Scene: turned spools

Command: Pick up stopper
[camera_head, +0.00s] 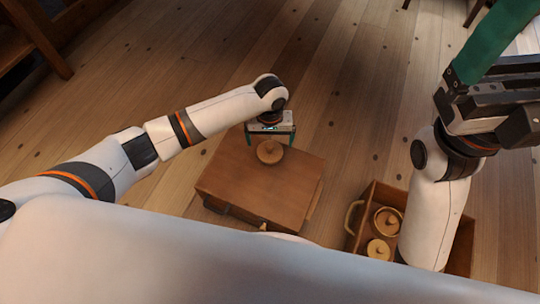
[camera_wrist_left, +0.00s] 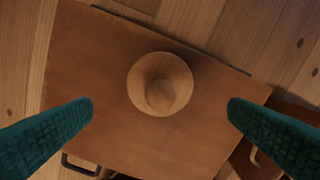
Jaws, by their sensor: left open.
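The stopper, a round turned wooden piece with a knob on top (camera_head: 270,153), sits upright on the brown wooden box top (camera_head: 240,190). In the left wrist view the stopper (camera_wrist_left: 160,84) is seen from above, centred between my fingers. My left gripper (camera_head: 271,138) is open and empty just over the stopper, with green fingers on either side of it and apart from it. My right gripper (camera_head: 495,42) is raised at the upper right; a green finger shows, but its opening is not clear.
A wooden crate (camera_head: 358,215) with a handle stands right of the box and holds round lidded wooden pieces (camera_head: 388,220). My right arm covers part of the crate. Open plank floor (camera_head: 350,100) lies behind the box. Dark furniture (camera_head: 25,45) stands at the upper left.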

